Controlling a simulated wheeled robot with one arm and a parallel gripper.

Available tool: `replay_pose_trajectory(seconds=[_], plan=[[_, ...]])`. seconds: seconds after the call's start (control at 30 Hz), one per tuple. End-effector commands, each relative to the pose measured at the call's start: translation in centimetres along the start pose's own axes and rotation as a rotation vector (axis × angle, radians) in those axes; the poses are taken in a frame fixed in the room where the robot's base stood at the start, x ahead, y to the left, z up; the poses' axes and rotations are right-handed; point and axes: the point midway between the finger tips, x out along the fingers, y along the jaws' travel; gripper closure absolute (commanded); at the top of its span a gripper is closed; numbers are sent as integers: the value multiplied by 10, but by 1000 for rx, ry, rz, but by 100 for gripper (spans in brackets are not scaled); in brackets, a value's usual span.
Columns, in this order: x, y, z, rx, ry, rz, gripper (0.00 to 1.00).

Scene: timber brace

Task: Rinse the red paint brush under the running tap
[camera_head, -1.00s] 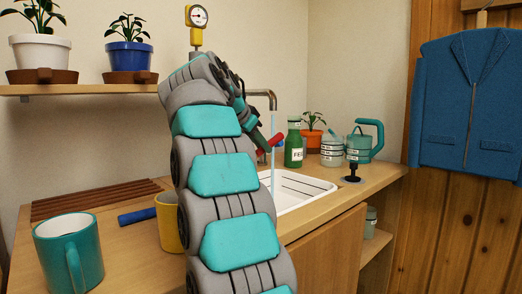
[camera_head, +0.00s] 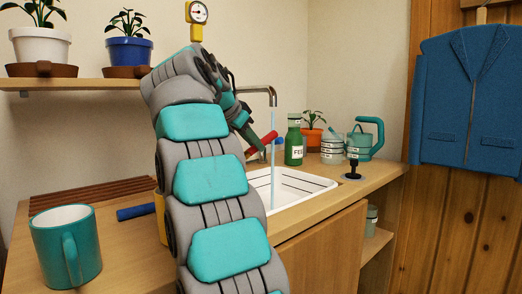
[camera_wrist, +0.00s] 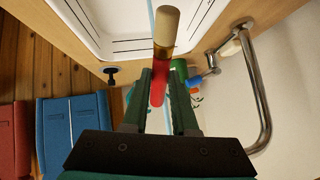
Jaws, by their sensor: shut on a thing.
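My gripper (camera_wrist: 163,105) is shut on the red paint brush (camera_wrist: 158,88), around its red handle. In the wrist view the brush shows a brass-coloured band and a cream tip (camera_wrist: 167,20) pointing up in the picture, toward the sink. In the head view the red brush (camera_head: 267,138) is beside the water stream, largely behind my arm. The tap (camera_head: 262,89) runs a thin blue stream (camera_head: 273,170) into the white sink (camera_head: 310,184). In the wrist view the stream (camera_wrist: 151,14) passes close left of the cream tip. I cannot tell whether they touch.
A green bottle (camera_head: 294,142), a potted plant (camera_head: 312,140), jars (camera_head: 332,150) and a watering can (camera_head: 362,142) stand behind the sink. A teal mug (camera_head: 65,247) and blue cylinder (camera_head: 135,212) are at the left. A blue jacket (camera_head: 468,100) hangs right.

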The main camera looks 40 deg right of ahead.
Motion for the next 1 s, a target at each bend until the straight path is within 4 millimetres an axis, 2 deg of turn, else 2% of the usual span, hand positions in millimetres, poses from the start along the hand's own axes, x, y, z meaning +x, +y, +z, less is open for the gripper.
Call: replay_pose_trajectory(seconds=[0.7, 1.0], plan=[[-37, 19, 27, 0, 3, -2, 100], [-38, 19, 26, 0, 2, -2, 100]])
